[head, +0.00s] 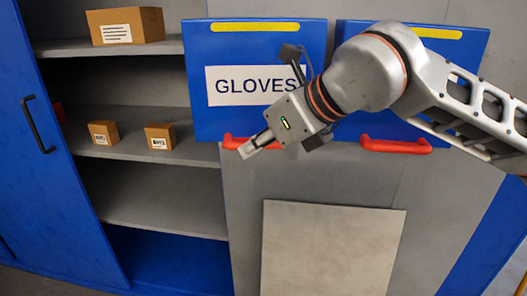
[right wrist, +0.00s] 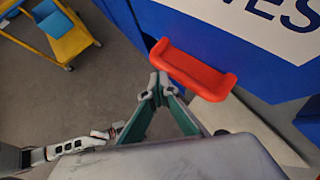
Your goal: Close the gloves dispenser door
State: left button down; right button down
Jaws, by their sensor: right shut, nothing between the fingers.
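The gloves dispenser door (head: 232,126) is a blue panel with a white GLOVES label (head: 225,87), a yellow strip along its top and a red handle (head: 232,142) at its lower edge. I cannot tell how far open it is. My right gripper (head: 246,150) is shut and empty, its fingertips at the red handle and covering part of it. In the right wrist view the shut fingertips (right wrist: 158,82) are right beside the handle (right wrist: 192,68), not around it; contact is unclear. My other arm shows at lower left there, its gripper indistinct.
A second blue panel (head: 365,35) with a red handle (head: 395,146) is to the right, partly behind my right arm. Shelves with small boxes (head: 160,137) and an open blue cabinet door (head: 50,180) are left. A yellow cart (right wrist: 68,45) stands on the floor.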

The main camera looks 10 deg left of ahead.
jog(key=shift+w+a, duration=0.95)
jog(key=shift+w, duration=0.05)
jog(key=shift+f, duration=0.1)
